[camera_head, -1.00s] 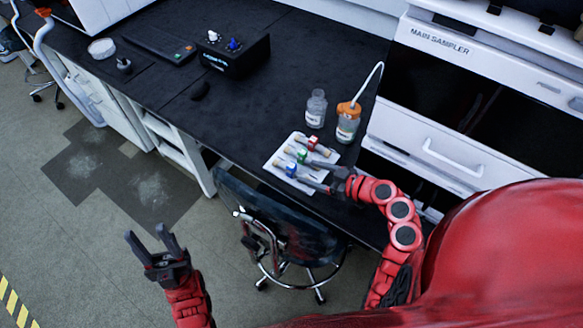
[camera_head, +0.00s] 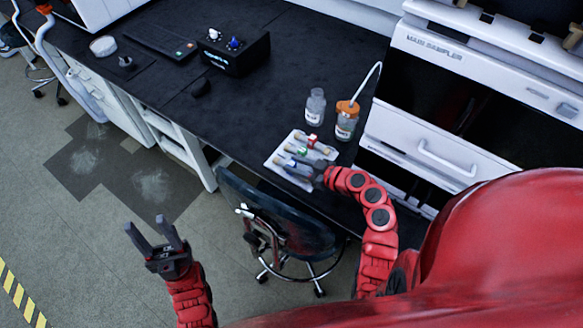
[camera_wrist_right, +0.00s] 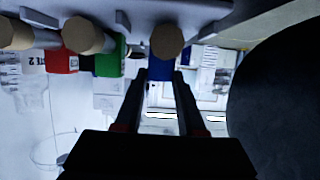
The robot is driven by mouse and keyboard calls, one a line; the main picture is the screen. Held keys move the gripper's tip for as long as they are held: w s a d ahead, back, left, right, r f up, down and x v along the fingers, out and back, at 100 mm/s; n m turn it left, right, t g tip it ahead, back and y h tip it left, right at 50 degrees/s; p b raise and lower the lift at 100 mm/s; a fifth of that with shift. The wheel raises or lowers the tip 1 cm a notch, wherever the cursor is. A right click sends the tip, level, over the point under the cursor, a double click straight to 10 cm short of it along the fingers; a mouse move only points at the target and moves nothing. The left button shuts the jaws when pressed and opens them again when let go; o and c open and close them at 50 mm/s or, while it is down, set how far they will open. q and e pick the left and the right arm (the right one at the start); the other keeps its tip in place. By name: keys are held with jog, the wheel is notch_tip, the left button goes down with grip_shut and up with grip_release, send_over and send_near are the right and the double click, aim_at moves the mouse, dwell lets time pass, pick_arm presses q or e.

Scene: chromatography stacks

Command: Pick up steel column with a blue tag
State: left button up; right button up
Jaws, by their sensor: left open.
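A steel column with a blue tag (camera_head: 290,163) lies on a white tray (camera_head: 271,160) near the front edge of the black bench. Columns with a green tag (camera_head: 302,150) and a red tag (camera_head: 312,140) lie beside it. My right gripper (camera_head: 309,171) is low at the tray, at the blue-tagged column. In the right wrist view the blue tag (camera_wrist_right: 162,74) shows between the two fingertips; whether they press on it cannot be told. My left gripper (camera_head: 152,232) is open and empty over the floor, away from the bench.
A clear bottle (camera_head: 315,108) and an orange-capped bottle with a tube (camera_head: 347,121) stand behind the tray. A black box (camera_head: 235,54) stands further back. A chair (camera_head: 265,210) is in front of the bench. The white main sampler (camera_head: 440,140) is at the right.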

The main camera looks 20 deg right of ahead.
grip_shut()
jog(key=shift+r, duration=0.15)
jog(key=shift+r+b, duration=0.4)
jog(key=shift+r, duration=0.15)
notch_tip(320, 180, up, 2)
jog(key=shift+s+d+b, duration=0.1)
jog(key=shift+s+b, duration=0.05)
jog(key=shift+b, duration=0.4)
jog(key=s+r+b, duration=0.1)
jog(key=s+b, duration=0.3)
jog(key=s, duration=1.1)
jog(key=shift+s+d+r, duration=0.2)
jog(key=shift+s+r, duration=0.1)
jog(key=shift+s, duration=0.05)
